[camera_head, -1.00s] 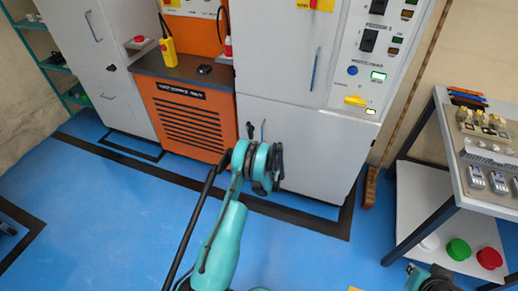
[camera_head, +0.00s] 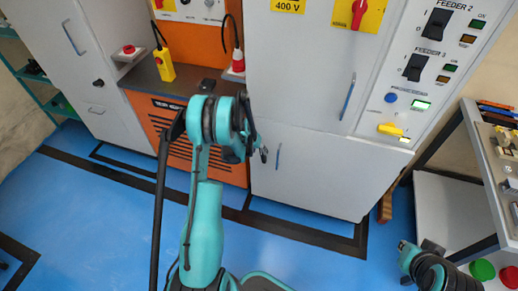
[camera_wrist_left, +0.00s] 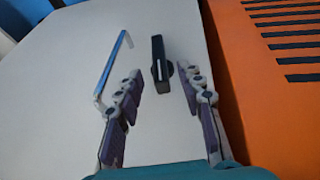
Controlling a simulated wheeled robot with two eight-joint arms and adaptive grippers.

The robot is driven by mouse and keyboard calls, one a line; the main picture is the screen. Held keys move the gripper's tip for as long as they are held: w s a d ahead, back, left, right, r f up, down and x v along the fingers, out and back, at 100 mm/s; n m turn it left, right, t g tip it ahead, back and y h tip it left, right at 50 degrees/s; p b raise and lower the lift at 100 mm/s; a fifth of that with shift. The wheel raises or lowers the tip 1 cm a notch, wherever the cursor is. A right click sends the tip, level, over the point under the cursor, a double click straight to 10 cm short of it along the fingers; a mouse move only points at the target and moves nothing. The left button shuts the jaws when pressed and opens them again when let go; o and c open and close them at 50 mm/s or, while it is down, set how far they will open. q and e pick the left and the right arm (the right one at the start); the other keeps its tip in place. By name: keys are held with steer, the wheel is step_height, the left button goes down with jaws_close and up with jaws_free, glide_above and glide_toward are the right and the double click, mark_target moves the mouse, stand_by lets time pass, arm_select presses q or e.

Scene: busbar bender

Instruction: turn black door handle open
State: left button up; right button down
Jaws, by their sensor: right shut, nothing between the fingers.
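The black door handle (camera_wrist_left: 161,66) stands out from a pale grey cabinet door (camera_wrist_left: 60,110) in the left wrist view. My left gripper (camera_wrist_left: 159,74) is open, with one finger on each side of the handle's near end; a gap shows on both sides, and I see no contact. In the head view, my left arm reaches to the lower cabinet door (camera_head: 325,180), and the wrist hides most of the gripper and the black handle. A blue bar handle (camera_wrist_left: 113,70) is on the same door, left of the fingers.
An orange unit (camera_head: 160,108) adjoins the door on the left, with a yellow pendant (camera_head: 164,65) on its dark top. A shelf cart (camera_head: 455,215) stands far right. Blue floor is open in front.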

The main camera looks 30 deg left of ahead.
mark_target(261, 153)
arm_select(q)
steer(key=b+x, duration=0.2)
steer(key=x, duration=0.5)
steer(key=shift+w+f+b, duration=0.1)
steer(key=shift+f+b, duration=0.05)
steer(key=shift+b, duration=0.2)
jaws_close()
